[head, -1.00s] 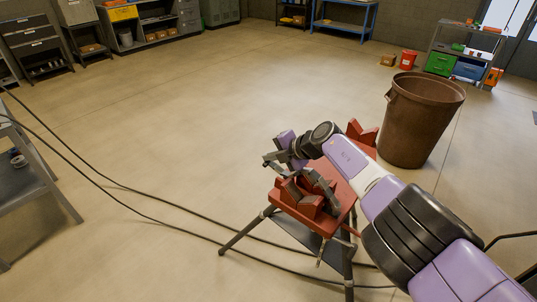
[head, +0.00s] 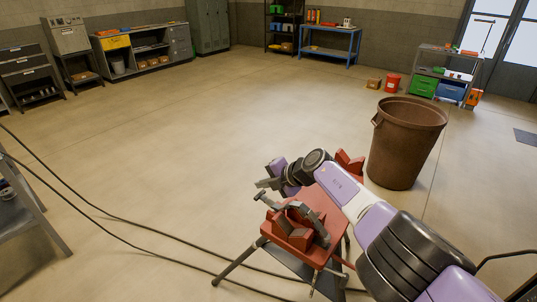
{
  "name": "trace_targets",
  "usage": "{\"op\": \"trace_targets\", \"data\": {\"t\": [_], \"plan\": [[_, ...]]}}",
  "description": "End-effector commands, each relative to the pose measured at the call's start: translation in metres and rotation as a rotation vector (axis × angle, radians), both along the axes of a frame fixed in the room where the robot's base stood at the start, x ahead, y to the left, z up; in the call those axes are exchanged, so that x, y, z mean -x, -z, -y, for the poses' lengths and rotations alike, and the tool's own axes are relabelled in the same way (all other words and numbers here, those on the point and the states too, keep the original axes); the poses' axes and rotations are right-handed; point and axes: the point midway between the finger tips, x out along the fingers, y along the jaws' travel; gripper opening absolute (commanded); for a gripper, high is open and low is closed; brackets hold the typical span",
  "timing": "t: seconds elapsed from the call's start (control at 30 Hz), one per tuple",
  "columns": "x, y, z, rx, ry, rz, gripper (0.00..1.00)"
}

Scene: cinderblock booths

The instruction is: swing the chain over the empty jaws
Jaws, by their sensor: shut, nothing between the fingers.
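A red tripod vise stand (head: 318,200) stands at the lower middle of the head view. Red V-shaped jaws (head: 290,232) sit on its near end, and I see no pipe in them. A grey, curved, linked piece (head: 314,222), which looks like the chain, runs beside and partly over the jaws. Its ends are hard to make out. My gripper (head: 264,190) is shut and empty at the left edge of the stand's top, just above and left of the jaws. Whether it touches the chain I cannot tell. My arm hides part of the stand's right side.
A brown bin (head: 405,145) stands close behind the stand on the right. Dark cables (head: 135,222) cross the floor at left and pass the stand's legs. A grey table (head: 22,222) is at the left edge. The middle floor is clear.

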Motion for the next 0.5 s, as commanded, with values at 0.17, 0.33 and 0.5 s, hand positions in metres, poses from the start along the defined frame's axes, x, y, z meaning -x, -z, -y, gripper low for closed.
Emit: {"op": "trace_targets", "data": {"t": [0.17, 0.33, 0.5], "plan": [[0.002, -0.025, 0.004, 0.0, 0.001, 0.001, 0.0], [0.002, -0.033, 0.008, -0.001, 0.0, 0.004, 0.0], [0.003, -0.045, 0.01, 0.0, -0.001, 0.005, 0.0]]}}
